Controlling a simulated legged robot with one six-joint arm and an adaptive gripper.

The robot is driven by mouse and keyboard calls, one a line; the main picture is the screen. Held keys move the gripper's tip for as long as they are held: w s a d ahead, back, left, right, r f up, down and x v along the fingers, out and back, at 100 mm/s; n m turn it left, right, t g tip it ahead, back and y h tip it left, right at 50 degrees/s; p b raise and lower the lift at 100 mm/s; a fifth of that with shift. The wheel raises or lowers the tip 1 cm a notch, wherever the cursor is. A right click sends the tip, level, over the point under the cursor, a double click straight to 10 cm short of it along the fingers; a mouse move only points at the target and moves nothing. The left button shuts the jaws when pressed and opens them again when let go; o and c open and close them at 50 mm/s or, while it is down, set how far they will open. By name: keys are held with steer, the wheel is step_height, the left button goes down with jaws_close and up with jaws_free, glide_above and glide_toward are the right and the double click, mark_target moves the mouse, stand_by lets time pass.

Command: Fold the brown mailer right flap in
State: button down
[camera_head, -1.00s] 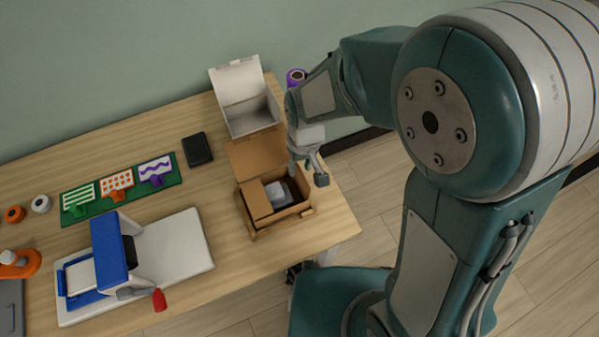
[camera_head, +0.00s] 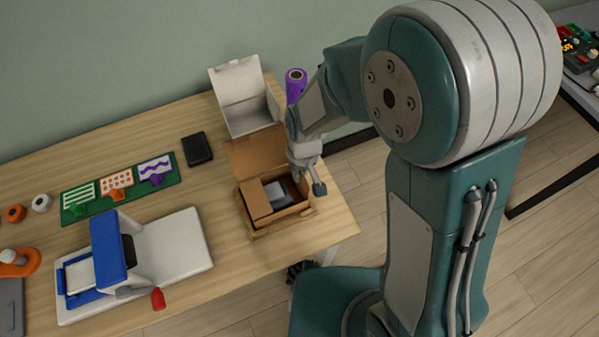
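The brown mailer (camera_head: 262,233) is an open cardboard box near the right end of the table. Its lid (camera_head: 258,150) stands raised at the back. A brown panel (camera_head: 256,199) lies inward over the left part of the box. A grey item (camera_head: 277,193) shows inside, to the right of that panel. My gripper (camera_head: 308,185) is at the right rear of the brown mailer, by its right side. One dark fingertip shows outside the right wall. The right flap is not clearly visible beside my gripper, and I cannot tell contact or finger opening.
A white open box (camera_head: 243,118) stands just behind the mailer, with a purple roll (camera_head: 296,80) beside it. A blue and white press (camera_head: 190,250) and a black block (camera_head: 197,149) are to the left. The table's right edge is close to the mailer.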

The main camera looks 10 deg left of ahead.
steer(key=shift+a, duration=0.15)
steer(key=shift+s+a+t+h, duration=0.15)
steer(key=shift+t+h, duration=0.2)
steer(key=shift+h, duration=0.2)
steer(key=shift+s+a+t+h, duration=0.1)
steer(key=shift+t+h, duration=0.25)
steer(key=shift+h, duration=0.2)
steer(key=t+h, duration=0.1)
steer(key=h, duration=0.2)
steer(key=shift+s+a+f+t, duration=0.2)
steer(key=shift+a+t, duration=0.15)
steer(key=shift+t, duration=0.05)
steer(key=t+h, duration=0.2)
steer(key=h, duration=0.1)
steer(key=f+t+h, duration=0.1)
steer(key=h, duration=0.1)
steer(key=shift+s+a, duration=0.2)
steer(key=shift+a, duration=0.15)
steer(key=c, duration=0.9)
jaws_free()
steer(key=shift+h, duration=0.3)
steer(key=shift+o, duration=0.2)
